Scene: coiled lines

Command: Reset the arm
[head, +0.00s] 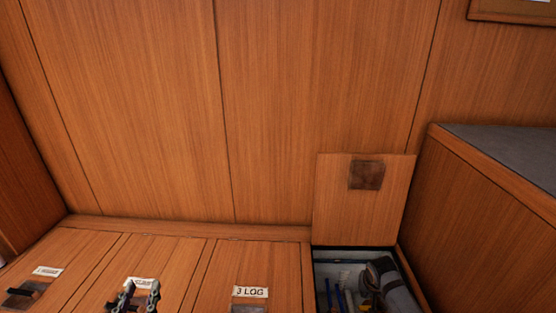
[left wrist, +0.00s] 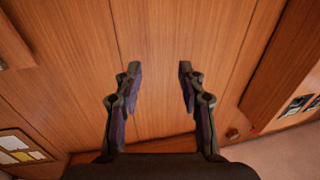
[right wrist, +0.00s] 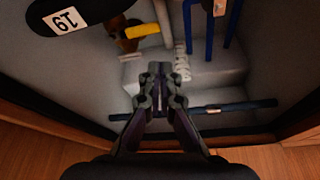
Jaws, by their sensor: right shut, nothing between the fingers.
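My left gripper (head: 138,293) shows at the bottom left of the head view, in front of the middle closed hatch. In the left wrist view its two fingers (left wrist: 158,70) are wide apart with nothing between them, facing wood panels. My right gripper (right wrist: 160,72) is shut and empty in the right wrist view, its tips together over a grey-lined compartment (right wrist: 60,85). A dark rod (right wrist: 240,106) lies across the compartment, passing behind the fingers. I cannot make out the right gripper in the head view.
A grey-topped wooden cabinet (head: 490,200) stands right.

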